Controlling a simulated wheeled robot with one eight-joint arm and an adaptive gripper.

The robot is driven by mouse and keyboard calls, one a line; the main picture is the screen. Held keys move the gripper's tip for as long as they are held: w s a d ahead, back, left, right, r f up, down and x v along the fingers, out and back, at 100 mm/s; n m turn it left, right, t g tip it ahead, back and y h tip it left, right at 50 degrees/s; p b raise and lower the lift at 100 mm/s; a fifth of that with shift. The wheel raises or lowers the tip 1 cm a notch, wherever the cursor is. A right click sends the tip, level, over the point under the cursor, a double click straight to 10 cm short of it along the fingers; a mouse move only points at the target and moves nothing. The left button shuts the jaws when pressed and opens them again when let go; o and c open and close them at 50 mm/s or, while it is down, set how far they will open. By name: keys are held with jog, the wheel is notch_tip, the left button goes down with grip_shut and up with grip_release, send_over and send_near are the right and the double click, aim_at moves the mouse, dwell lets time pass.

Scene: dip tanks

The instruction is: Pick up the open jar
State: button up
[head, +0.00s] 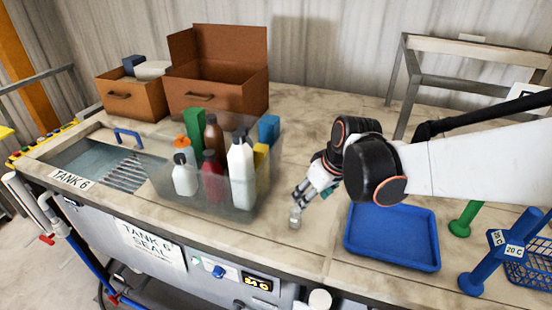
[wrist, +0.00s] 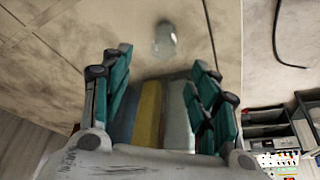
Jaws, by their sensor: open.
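A small clear glass jar (head: 295,217) stands on the worktop near its front edge, between the clear bin and the blue tray. In the wrist view the jar (wrist: 165,40) is a pale, blurred shape just beyond my fingertips and roughly centred between them. Whether it has a lid is too small to tell. My gripper (head: 303,194) is right above the jar in the head view, pointing down and tilted. In the wrist view my gripper (wrist: 162,60) has its teal-padded fingers spread, with nothing held between them.
A clear bin (head: 225,205) of bottles and boxes stands left of the jar. A blue tray (head: 432,262) lies to the right, near blue stands (head: 505,250) and a blue basket (head: 530,272). Brown boxes (head: 215,95) are behind. A sunken tank (head: 75,160) is at left.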

aim_at(295, 216)
jog(key=b+x, duration=0.1)
jog(key=x, duration=0.7)
jog(key=shift+w+a+f, duration=0.1)
jog(key=shift+f, duration=0.1)
jog(key=shift+s+a+b+x, duration=0.1)
jog(key=shift+b+x, duration=0.2)
jog(key=shift+x, duration=1)
jog(key=shift+s+a+b+x, duration=0.15)
jog(key=shift+b+x, duration=0.15)
jog(key=shift+x, duration=1)
jog(key=shift+c, duration=0.6)
jog(key=c, duration=1)
jog(key=shift+o, duration=0.2)
